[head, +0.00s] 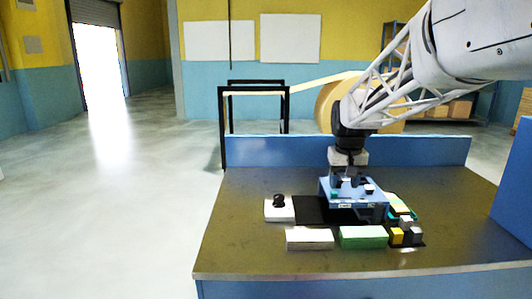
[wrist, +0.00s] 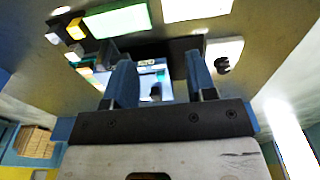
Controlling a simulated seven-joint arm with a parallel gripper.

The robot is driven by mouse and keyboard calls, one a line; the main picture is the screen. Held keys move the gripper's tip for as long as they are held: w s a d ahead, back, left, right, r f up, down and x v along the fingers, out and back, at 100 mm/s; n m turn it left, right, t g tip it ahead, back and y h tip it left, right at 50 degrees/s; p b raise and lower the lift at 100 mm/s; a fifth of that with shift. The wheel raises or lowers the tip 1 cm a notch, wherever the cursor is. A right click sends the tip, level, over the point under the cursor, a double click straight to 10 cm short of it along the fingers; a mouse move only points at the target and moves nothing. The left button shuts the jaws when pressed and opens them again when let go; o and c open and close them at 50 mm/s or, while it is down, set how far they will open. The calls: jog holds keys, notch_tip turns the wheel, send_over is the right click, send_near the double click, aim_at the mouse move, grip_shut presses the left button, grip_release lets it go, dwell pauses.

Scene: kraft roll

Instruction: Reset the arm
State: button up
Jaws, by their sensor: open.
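My gripper (head: 350,178) is at the end of my arm, pointing down over a blue box-like fixture (head: 346,203) on the worktable. In the wrist view its two blue fingers (wrist: 161,72) stand wide apart with nothing held between them. Part of the light blue fixture (wrist: 154,88) shows between and beyond the fingers. Small dark and teal parts sit on top of the fixture. The gap between fingertips and fixture is hard to judge.
A green block (head: 363,237), a white block (head: 309,239), a white block with a black knob (head: 280,209) and small yellow and grey cubes (head: 405,236) surround the fixture. A large kraft roll (head: 330,105) stands behind the low blue wall (head: 270,150). The table's left side is clear.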

jog(key=s+a+f, duration=0.1)
jog(key=s+f, duration=0.2)
jog(key=s, duration=1.5)
jog(key=s+a+f+t, duration=0.1)
jog(key=s+a+f, duration=0.1)
jog(key=s, duration=1.5)
jog(key=shift+s+f+t, duration=0.3)
jog(key=shift+s+f, duration=0.1)
jog(key=shift+f, duration=0.45)
dwell(0.3)
